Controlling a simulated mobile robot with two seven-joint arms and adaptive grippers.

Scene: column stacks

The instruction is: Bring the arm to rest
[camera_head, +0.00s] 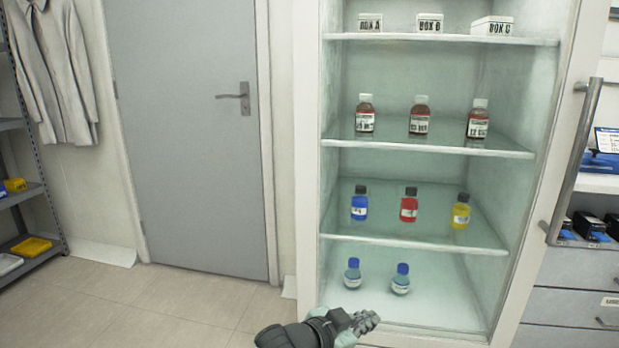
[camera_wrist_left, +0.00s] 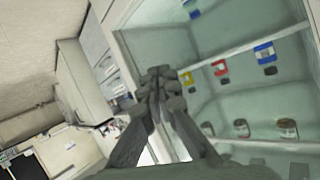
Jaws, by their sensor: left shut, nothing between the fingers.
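My left gripper (camera_head: 366,321) is low in the head view, in front of the bottom of an open cabinet (camera_head: 310,200). It is shut and empty. In the left wrist view the shut fingers (camera_wrist_left: 160,80) point up the middle of the picture, with cabinet shelves and bottles beyond them to the right. The two blue-capped bottles, a left one (camera_head: 352,273) and a right one (camera_head: 401,279), stand upright on the cabinet floor just above the gripper in the head view. My right gripper is not in view.
Higher shelves hold blue (camera_head: 360,204), red (camera_head: 409,206) and yellow (camera_head: 461,213) bottles, brown bottles (camera_head: 420,119) and white boxes (camera_head: 430,24). A grey door (camera_head: 190,140) stands left. Drawers (camera_head: 575,310) are at right. The floor (camera_head: 180,300) at left is clear.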

